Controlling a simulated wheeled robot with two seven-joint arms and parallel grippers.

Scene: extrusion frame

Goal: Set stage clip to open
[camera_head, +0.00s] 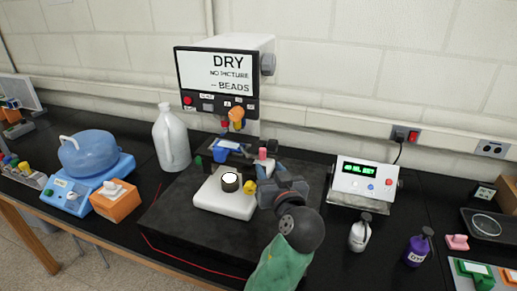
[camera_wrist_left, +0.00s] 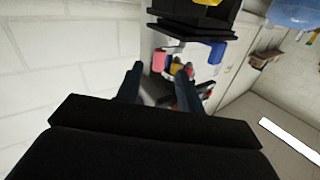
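A microscope-like instrument stands on a dark mat, with a white base plate (camera_head: 222,203) and a round black part with a white top (camera_head: 230,181). Its stage area has a blue part (camera_head: 228,144) and a pink-red part (camera_head: 262,153); I cannot tell which part is the stage clip or how it is set. My left gripper (camera_head: 267,168) is at the right side of the stage, close to the pink-red part. In the left wrist view its fingers (camera_wrist_left: 157,82) are apart, with the pink-red part (camera_wrist_left: 160,59) and a blue part (camera_wrist_left: 217,52) beyond them. My right gripper is out of view.
A screen (camera_head: 217,72) above reads "DRY NO PICTURE -- BEADS". A white jug (camera_head: 171,139) and blue container (camera_head: 89,152) stand left. A white control box (camera_head: 364,182), a white bottle (camera_head: 359,233) and a purple bottle (camera_head: 417,250) stand right. The mat's front left is clear.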

